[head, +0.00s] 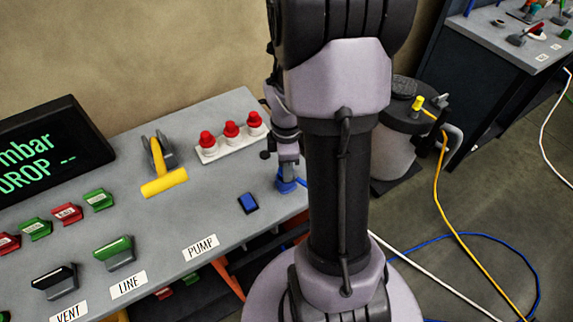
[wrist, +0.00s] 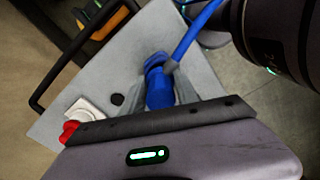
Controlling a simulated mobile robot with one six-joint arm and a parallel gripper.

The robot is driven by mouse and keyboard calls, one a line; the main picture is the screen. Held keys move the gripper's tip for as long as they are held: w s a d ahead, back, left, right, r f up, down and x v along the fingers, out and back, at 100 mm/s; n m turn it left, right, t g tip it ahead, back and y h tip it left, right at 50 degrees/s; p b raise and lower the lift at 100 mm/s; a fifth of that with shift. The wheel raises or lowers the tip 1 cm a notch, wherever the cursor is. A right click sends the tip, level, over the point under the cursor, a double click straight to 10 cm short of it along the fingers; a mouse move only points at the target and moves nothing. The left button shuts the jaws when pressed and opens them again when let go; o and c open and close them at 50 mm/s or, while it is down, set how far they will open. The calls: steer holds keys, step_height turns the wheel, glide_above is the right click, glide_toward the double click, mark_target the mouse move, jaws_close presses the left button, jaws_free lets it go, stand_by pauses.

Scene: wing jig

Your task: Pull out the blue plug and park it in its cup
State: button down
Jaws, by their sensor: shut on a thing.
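The blue plug (head: 286,185) is at the right end of the grey bench, at the tip of my gripper (head: 288,158), which points down. In the wrist view the blue plug (wrist: 160,93) sits between the grey fingers of my gripper (wrist: 158,98), which is shut on it. A blue hose (wrist: 196,30) runs from the plug toward the top of that view. A blue part (wrist: 155,60) shows just beyond the plug; I cannot tell whether it is a socket, a cup or part of the plug. My arm hides some of the bench edge.
Three red knobs (head: 230,130) on a white strip stand left of my gripper. A blue block (head: 248,204), a yellow-handled lever (head: 164,183) and several switches are on the bench. A grey tank (head: 390,145) with a yellow plug (head: 417,103) stands right. Hoses lie on the floor.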

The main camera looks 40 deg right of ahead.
steer(key=shift+f+b, duration=0.5)
steer(key=shift+f, duration=0.25)
steer(key=c, duration=0.8)
jaws_free()
steer(key=shift+c, duration=0.2)
steer(key=shift+r, duration=0.1)
step_height(320, 180, up, 17)
steer(key=p, duration=0.6)
steer(key=shift+r, duration=0.15)
